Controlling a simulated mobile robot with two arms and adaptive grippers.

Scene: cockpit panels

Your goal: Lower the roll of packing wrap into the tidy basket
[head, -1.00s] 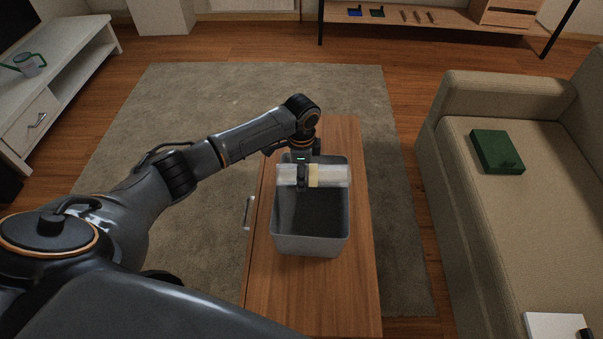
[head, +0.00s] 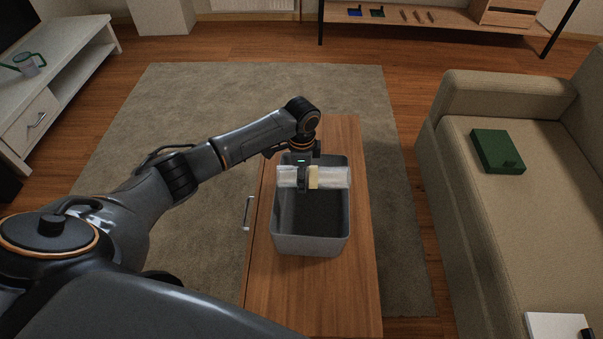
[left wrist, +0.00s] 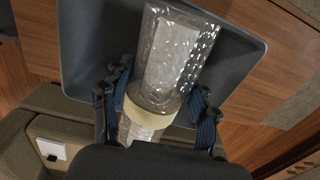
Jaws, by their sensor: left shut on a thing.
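The roll of packing wrap (head: 334,177) is pale and see-through with a cream band around its middle. It lies level across the far part of the grey tidy basket (head: 310,246), at about rim height. My left gripper (head: 303,178) points down and is shut on the roll near the band. In the left wrist view the roll (left wrist: 180,50) sits between the two fingers (left wrist: 158,112), with the basket (left wrist: 82,50) beneath. I cannot tell whether the roll touches the basket's walls. The visible basket floor is empty. My right gripper is not in view.
The basket stands on a wooden table (head: 300,296) with free room at its near end. A beige sofa (head: 470,215) with a green box (head: 497,151) is on the right. A white cabinet (head: 60,85) is at the left.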

